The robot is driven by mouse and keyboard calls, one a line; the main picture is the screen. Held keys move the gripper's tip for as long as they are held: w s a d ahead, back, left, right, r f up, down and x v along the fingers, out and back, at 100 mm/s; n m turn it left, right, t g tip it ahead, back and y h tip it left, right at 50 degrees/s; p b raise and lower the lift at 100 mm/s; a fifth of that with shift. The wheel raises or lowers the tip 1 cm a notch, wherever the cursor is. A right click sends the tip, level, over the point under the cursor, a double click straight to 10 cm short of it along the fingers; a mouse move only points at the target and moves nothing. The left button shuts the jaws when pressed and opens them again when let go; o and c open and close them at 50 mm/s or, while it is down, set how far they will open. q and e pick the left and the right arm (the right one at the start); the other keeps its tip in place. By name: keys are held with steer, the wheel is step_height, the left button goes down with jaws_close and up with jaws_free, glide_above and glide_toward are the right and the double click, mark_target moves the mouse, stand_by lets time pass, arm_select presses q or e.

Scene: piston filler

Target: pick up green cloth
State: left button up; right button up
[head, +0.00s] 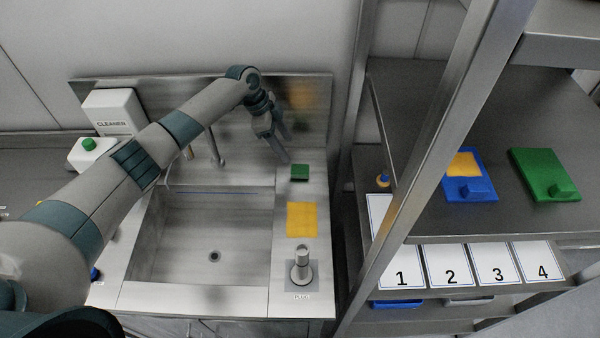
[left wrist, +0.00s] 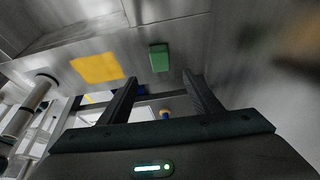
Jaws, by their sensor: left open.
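The green cloth (head: 300,172) looks like a small, thick block lying on the steel counter right of the sink, behind the yellow cloth (head: 302,219). My left gripper (head: 285,148) is above the counter, just behind and left of the green cloth, pointing down. It is open and empty. In the left wrist view the green cloth (left wrist: 159,58) lies beyond the gap between the two fingers (left wrist: 160,82), apart from them. The yellow cloth (left wrist: 97,68) shows to its left there. My right gripper is not in view.
The sink basin (head: 210,266) is left of the cloths, with a faucet (head: 216,148) behind. A metal plug-like fitting (head: 302,262) stands in front of the yellow cloth. A steel shelf post (head: 440,130) rises at right; the shelf carries a blue board (head: 482,190) and green board (head: 535,165).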

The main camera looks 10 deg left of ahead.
arm_select(q)
steer(key=b, duration=0.3)
glide_above(302, 168)
steer(key=a, duration=0.3)
steer(key=f, duration=0.5)
steer(key=shift+s+f, duration=0.3)
steer(key=shift+f, duration=0.1)
steer(key=shift+f+b, duration=0.1)
steer(key=shift+b, duration=0.2)
steer(key=b+x, duration=0.3)
steer(key=x, duration=0.2)
steer(key=shift+w+d, duration=0.1)
steer(key=shift+d, duration=0.1)
steer(key=c, duration=1.1)
